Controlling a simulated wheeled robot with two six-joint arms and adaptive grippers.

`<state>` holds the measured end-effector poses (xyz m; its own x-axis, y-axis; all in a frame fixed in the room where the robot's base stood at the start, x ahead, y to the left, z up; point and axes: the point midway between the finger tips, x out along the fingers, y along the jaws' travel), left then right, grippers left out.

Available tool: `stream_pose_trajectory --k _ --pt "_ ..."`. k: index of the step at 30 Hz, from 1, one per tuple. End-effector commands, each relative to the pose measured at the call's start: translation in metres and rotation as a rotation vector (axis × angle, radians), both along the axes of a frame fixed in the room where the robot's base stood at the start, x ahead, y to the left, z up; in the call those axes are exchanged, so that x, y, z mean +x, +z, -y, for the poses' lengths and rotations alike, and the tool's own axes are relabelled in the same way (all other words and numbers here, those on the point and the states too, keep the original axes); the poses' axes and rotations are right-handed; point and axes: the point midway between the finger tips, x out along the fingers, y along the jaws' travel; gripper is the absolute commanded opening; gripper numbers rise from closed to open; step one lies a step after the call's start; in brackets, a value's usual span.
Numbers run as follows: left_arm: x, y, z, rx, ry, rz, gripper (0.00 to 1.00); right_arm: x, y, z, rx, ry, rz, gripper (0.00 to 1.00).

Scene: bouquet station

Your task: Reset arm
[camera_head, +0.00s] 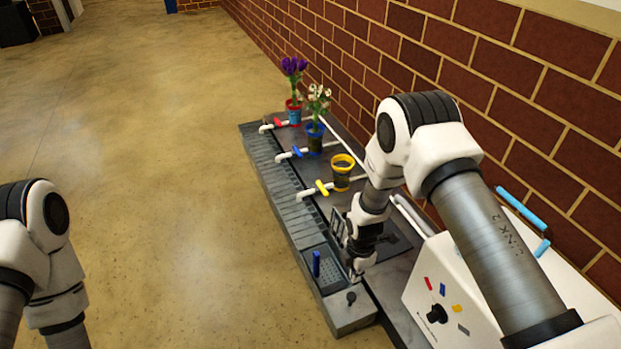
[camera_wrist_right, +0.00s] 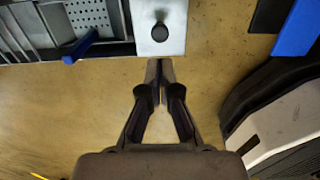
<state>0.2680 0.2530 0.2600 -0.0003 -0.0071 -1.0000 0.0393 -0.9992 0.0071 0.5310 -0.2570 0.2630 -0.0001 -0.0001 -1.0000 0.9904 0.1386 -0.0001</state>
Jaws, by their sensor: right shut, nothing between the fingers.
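My right gripper (camera_head: 354,276) is over the near end of the dark station bench (camera_head: 262,162). In the right wrist view its fingers (camera_wrist_right: 160,68) are together with nothing between them, pointing at a black knob (camera_wrist_right: 160,32) on a light plate at the bench end. The knob (camera_head: 351,297) also shows in the head view. I cannot tell whether the fingertips touch the bench. My left arm shows at the left edge of the head view; its gripper is out of the picture.
On the bench stand a red pot with purple flowers (camera_head: 294,68), a blue pot with white flowers (camera_head: 317,101) and a yellow pot (camera_head: 342,172). A blue lever (camera_head: 316,264) stands near the gripper. A white control box (camera_head: 440,305) is at right. The floor left is clear.

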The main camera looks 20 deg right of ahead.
Motion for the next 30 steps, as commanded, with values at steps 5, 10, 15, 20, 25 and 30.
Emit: stream_pose_trajectory --k 5,10,15,20,25,30 --pt "0.0 0.003 0.0 0.0 0.0 0.0 0.58 -0.016 -0.008 0.001 0.001 -0.002 -0.035 0.0" --pt "0.0 0.008 0.0 0.0 0.0 0.001 0.58 -0.108 -0.026 0.0 0.003 -0.056 -0.178 0.0" --pt "0.0 0.012 0.0 0.0 0.0 0.001 0.58 -0.225 -0.022 -0.004 -0.046 -0.565 -0.223 0.0" --pt "0.0 0.012 0.0 0.0 0.0 0.0 0.58 -0.273 -0.003 -0.005 -0.077 -1.056 -0.166 0.0" --pt "0.0 0.012 0.0 0.0 0.0 0.0 0.58 -0.279 0.01 -0.004 -0.047 -1.483 -0.068 0.0" --pt "-0.001 0.043 0.0 0.0 0.0 -0.001 0.58 -0.263 0.042 -0.004 0.007 -1.756 -0.004 0.0"
